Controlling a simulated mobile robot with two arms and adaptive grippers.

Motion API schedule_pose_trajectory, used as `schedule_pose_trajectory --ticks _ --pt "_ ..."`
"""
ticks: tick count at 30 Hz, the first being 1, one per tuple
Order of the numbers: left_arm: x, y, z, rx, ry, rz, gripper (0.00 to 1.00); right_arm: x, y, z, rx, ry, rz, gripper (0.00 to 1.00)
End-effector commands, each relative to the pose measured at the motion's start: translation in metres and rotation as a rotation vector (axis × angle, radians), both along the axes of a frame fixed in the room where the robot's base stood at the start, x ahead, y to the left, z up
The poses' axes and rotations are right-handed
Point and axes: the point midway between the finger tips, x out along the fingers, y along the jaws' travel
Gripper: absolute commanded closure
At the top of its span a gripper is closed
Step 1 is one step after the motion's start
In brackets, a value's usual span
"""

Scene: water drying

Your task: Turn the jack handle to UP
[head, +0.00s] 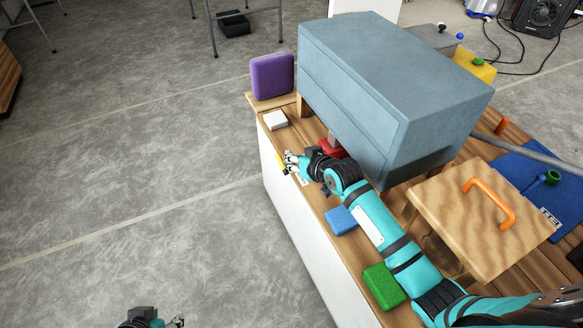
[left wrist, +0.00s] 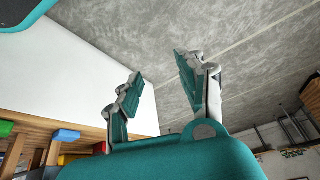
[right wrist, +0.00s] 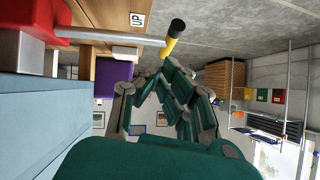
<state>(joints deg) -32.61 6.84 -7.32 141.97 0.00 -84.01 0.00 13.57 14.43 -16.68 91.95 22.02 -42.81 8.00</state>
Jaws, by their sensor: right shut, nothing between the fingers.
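The jack is a red body (head: 332,148) below the blue-grey cabinet; it also shows at top left in the right wrist view (right wrist: 40,20). Its grey rod ends in a yellow grip (right wrist: 170,44) with a black tip, reaching past the bench's front edge. In the head view the yellow grip (head: 281,164) is partly hidden by my right gripper (head: 291,160). That gripper is shut and empty, close beside the grip; contact is unclear. A label reading UP (right wrist: 137,19) lies beside the rod. My left gripper (left wrist: 160,68) is open and empty, away from the bench over the floor.
The blue-grey cabinet (head: 390,80) stands over the jack. A white block (head: 276,120), purple block (head: 272,76), blue block (head: 341,220) and green block (head: 383,286) are along the bench. A wooden lid with orange handle (head: 490,203) is at right.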

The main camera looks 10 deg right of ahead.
Motion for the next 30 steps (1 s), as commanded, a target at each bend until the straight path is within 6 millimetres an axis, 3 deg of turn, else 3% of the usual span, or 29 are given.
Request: schedule_pose_trajectory --ticks 3,9,26,30 --pt "0.022 -0.007 0.004 -0.022 -0.105 -0.008 0.6 0.002 0.003 -0.012 0.001 -0.001 0.001 1.0" --pt "0.045 -0.015 0.015 -0.049 -0.23 -0.019 0.6 0.004 0.006 -0.022 0.001 -0.002 0.0 1.0" --pt "0.055 -0.018 0.021 -0.06 -0.281 -0.023 0.6 0.004 0.006 -0.026 0.001 -0.007 0.0 1.0" --pt "0.071 -0.024 0.03 -0.08 -0.376 -0.029 0.6 0.003 0.006 -0.03 0.009 -0.045 0.001 1.0"
